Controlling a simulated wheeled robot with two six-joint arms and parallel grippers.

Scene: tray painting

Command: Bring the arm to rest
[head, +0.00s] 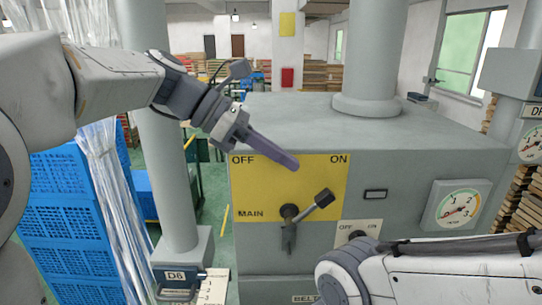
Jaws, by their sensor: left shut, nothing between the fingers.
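My left arm reaches in from the left, and its gripper (291,162) is shut and empty. Its fingers point down and to the right in front of the yellow MAIN switch plate (258,190). The MAIN switch lever (308,205) has its dark knob up and to the right, on the side of the word ON. The fingertips appear above and left of the knob, apart from it in the picture. My right arm (440,276) crosses the lower right; its gripper is out of the frame.
The grey machine cabinet (400,165) fills the middle, with a thick column on top. A pressure gauge (458,207) is on its right side. A second OFF/ON plate (357,231) is partly behind my right arm. Blue crates (70,205) stand at left beside a grey post (170,150).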

